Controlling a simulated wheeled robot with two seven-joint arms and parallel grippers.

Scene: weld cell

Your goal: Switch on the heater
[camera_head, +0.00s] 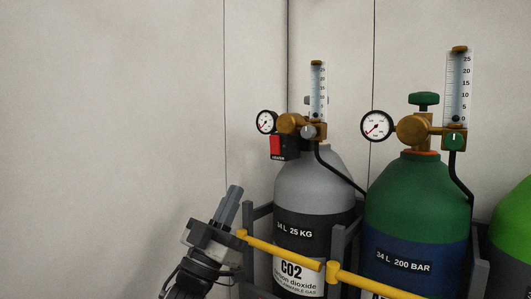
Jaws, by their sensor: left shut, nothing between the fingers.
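The heater is a small black box with a red rocker switch (276,145) on its front. It hangs at the left of the brass regulator on the grey CO2 cylinder (315,185). I cannot tell from the picture whether the switch is on or off. My left gripper (236,190) is shut and empty, below and to the left of the switch, pointing up and slightly right. It is apart from the heater, near the left end of the yellow bar. My right gripper is out of the picture.
A yellow bar (285,251) on a grey rack crosses in front of the CO2 cylinder. A green and blue cylinder (410,190) with gauge (377,126) and flowmeter (458,85) stands to the right. A bright green cylinder (513,225) is at the right edge. Clear wall lies left.

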